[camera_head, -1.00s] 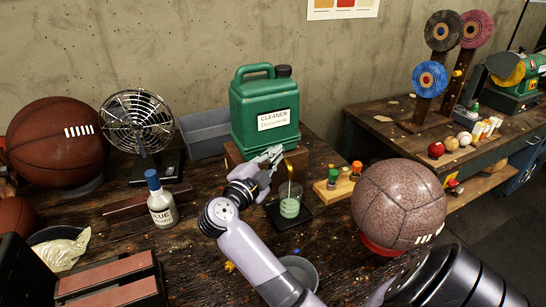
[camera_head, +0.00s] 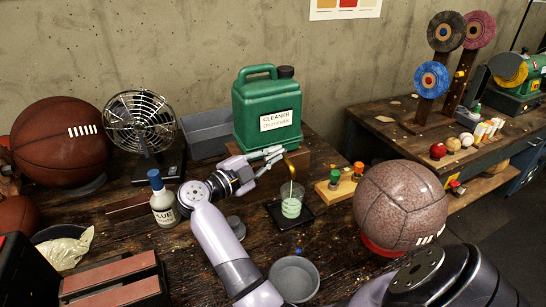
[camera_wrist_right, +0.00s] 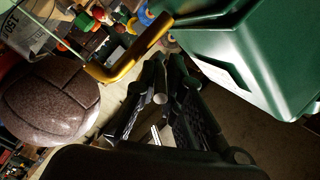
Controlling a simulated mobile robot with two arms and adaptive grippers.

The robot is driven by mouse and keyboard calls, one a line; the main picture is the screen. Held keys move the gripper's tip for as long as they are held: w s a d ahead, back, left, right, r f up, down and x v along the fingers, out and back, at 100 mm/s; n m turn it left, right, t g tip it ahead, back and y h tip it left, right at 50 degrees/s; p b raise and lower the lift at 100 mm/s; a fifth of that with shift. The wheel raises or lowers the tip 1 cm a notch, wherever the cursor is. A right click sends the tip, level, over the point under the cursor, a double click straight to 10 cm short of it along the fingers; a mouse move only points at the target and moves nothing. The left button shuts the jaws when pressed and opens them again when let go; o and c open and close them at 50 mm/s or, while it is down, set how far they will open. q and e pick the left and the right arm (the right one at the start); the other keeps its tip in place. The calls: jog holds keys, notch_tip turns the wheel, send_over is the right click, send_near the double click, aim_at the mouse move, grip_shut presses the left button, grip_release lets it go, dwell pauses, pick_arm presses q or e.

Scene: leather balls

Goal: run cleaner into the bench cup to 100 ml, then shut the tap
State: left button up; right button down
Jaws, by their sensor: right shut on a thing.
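The green cleaner jug (camera_head: 267,112) stands on a wooden block at the back of the bench. Its brass tap (camera_head: 291,166) points down over the clear bench cup (camera_head: 291,207), and a thin pale stream runs from it into the cup. The cup stands on a black pad (camera_head: 275,214) and holds pale green liquid; its marks are too small to read. My right gripper (camera_head: 272,157) is beside the tap, below the jug, its fingers shut on the tap handle, which they hide. The right wrist view shows the fingers (camera_wrist_right: 165,100) close to the brass spout (camera_wrist_right: 130,62). My left gripper is not in view.
A glue bottle (camera_head: 162,198) stands left of my right arm. A grey bowl (camera_head: 293,279) is in front of the cup. A wooden rack with small bottles (camera_head: 336,186) and a large speckled ball (camera_head: 400,205) stand to the right. A fan (camera_head: 141,122) and grey bin (camera_head: 206,134) are behind.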

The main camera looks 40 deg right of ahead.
jog(key=shift+r, duration=0.1)
jog(key=c, duration=2)
grip_release()
jog(key=shift+o, duration=0.2)
notch_tip(320, 180, up, 10)
jog(key=shift+a+f, duration=0.1)
jog(key=shift+f, duration=0.05)
jog(key=shift+w, duration=0.1)
